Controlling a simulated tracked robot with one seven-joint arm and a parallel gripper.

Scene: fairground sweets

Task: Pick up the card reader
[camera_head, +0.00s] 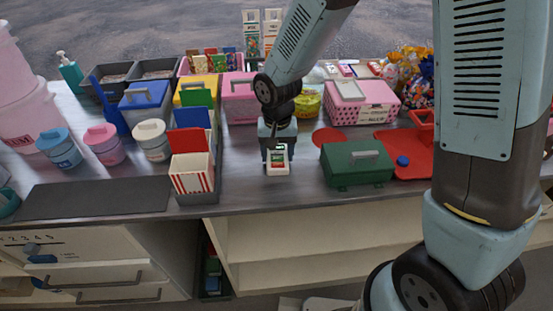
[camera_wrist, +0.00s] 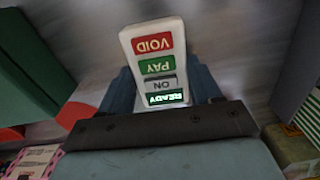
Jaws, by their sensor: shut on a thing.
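The card reader (camera_head: 278,168) is a small white device with a green screen and red and green keys. In the wrist view the card reader (camera_wrist: 153,55) shows VOID, PAY and ON keys and a lit READY screen. My gripper (camera_head: 277,152) points down at the counter and is shut on the card reader. In the wrist view the dark gripper fingers (camera_wrist: 165,95) sit on both sides of the reader's body. I cannot tell whether the reader still touches the counter.
A green box (camera_head: 356,164) stands to the right on the counter. A red-striped carton (camera_head: 191,175) is at the left, with jars (camera_head: 152,140) beyond it. A pink box (camera_head: 240,100) and a yellow tin (camera_head: 308,103) stand behind. The counter in front of the reader is clear.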

